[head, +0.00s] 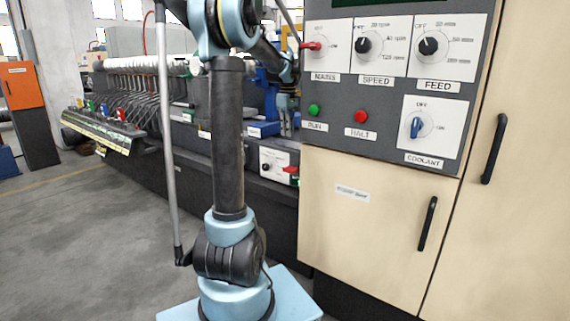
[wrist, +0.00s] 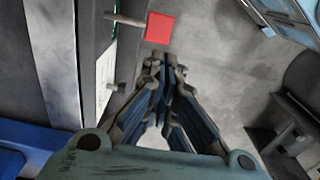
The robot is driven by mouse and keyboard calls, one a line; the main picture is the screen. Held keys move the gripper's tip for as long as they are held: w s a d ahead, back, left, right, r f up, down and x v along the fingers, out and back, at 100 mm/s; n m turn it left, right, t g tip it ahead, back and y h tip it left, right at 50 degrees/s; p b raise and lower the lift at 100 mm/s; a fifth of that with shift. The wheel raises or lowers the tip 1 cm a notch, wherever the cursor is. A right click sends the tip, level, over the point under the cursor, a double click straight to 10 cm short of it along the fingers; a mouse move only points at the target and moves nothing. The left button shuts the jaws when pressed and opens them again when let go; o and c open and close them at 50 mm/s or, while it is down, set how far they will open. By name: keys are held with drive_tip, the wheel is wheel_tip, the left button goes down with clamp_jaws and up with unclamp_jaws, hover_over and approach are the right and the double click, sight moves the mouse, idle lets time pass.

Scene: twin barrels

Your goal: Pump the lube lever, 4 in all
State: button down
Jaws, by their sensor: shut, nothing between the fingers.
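A red block (wrist: 158,28) on a short grey rod sticks out from the machine's side in the wrist view; it looks like the lube lever's handle. In the head view a small red part (head: 291,169) shows at the edge of a low white panel (head: 273,163), probably the same lever. My gripper (wrist: 164,62) is shut and empty, its fingertips just below the red block in the wrist view. I cannot tell whether they touch it. In the head view my gripper (head: 287,128) points down above the panel, partly hidden by the control cabinet.
The control cabinet (head: 385,75) with its knobs and buttons stands close at the right. A second small knob (wrist: 117,87) juts out near the red block. The row of coloured-tipped parts (head: 100,112) lines the machine at left. The floor (head: 90,215) is clear at left.

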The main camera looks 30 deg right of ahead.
drive_tip(key=shift+d, duration=0.3)
approach(286, 168)
drive_tip(key=f, duration=0.4)
drive_tip(key=d+f, duration=0.1)
drive_tip(key=f, duration=0.2)
drive_tip(key=shift+w+d, duration=0.1)
drive_tip(key=shift+w, duration=0.05)
idle(0.4)
drive_tip(key=shift+s+a+f+t+h, duration=0.1)
drive_tip(key=shift+a+f+t+h, duration=0.15)
drive_tip(key=shift+f+h, duration=0.3)
drive_tip(key=shift+s+a+f+t+h, duration=0.15)
drive_tip(key=shift+a+f+h, duration=0.15)
drive_tip(key=shift+f+h, duration=0.25)
drive_tip(key=shift+a+f+t+h, duration=0.1)
drive_tip(key=shift+f+t+h, duration=0.5)
drive_tip(key=shift+f+h, duration=0.75)
drive_tip(key=shift+f, duration=0.1)
